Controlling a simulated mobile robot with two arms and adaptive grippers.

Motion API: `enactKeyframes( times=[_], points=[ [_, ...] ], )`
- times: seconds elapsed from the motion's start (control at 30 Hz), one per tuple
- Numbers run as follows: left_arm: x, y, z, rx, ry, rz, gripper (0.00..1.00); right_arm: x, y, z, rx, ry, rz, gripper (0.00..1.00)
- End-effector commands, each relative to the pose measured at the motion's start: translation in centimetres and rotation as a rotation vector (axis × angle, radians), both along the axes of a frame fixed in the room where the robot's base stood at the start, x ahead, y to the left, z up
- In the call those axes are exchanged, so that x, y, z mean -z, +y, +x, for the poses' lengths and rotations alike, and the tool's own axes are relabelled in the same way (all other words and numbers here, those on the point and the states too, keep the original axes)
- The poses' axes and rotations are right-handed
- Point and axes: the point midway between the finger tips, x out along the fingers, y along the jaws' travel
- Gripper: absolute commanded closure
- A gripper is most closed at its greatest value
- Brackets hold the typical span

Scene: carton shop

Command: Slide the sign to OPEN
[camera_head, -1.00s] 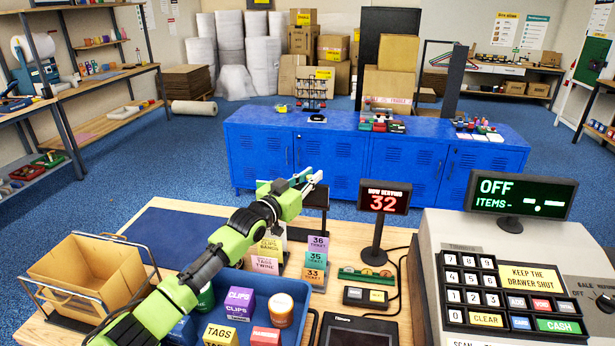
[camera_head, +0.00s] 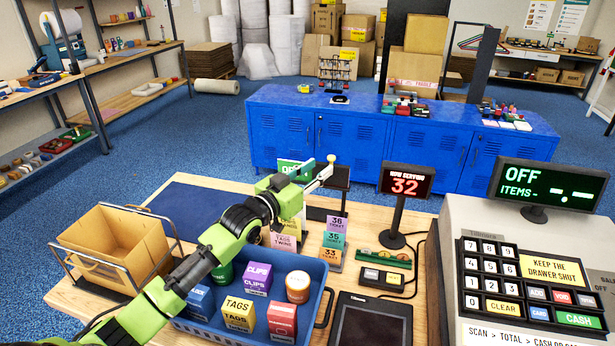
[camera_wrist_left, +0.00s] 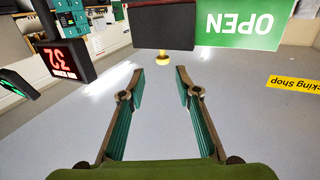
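The sign stands at the back of the counter. Its green OPEN panel (camera_head: 288,166) is partly hidden behind my left arm in the head view. In the left wrist view, the OPEN panel (camera_wrist_left: 240,22) shows upside down, beside a dark plate (camera_wrist_left: 163,25) with a small yellow knob (camera_wrist_left: 162,57). The dark plate (camera_head: 338,176) also shows in the head view, right of the OPEN panel. My left gripper (camera_wrist_left: 159,74) is open and empty. Its fingers point at the knob, which lies just past the fingertips, apart from them. My right gripper is not in view.
Ticket stands (camera_head: 334,240), the 32 display (camera_head: 406,180) and the cash register (camera_head: 470,222) stand right of my left arm. Below the arm is a blue bin (camera_head: 323,290) with small boxes. A wire-framed carton (camera_head: 105,240) stands at the left.

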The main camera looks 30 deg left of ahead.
Motion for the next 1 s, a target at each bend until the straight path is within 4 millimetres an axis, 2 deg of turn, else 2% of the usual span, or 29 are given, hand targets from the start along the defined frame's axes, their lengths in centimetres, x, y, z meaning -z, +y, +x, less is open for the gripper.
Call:
enactKeyframes(
  times=[0.1,0.33,0.9,1.0],
  points=[
    [0.1,0.3,-1.9,0.001,0.001,0.003,0.69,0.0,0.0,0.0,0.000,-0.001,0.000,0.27],
    [0.0,0.5,-3.6,0.001,0.000,0.002,0.69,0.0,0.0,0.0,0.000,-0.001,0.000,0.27],
    [-0.1,0.5,-3.8,0.001,0.000,0.002,0.69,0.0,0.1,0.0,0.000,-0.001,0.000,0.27],
    [-0.9,0.5,-3.8,0.001,-0.001,0.002,0.69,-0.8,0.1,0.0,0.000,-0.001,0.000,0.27]
  ],
)
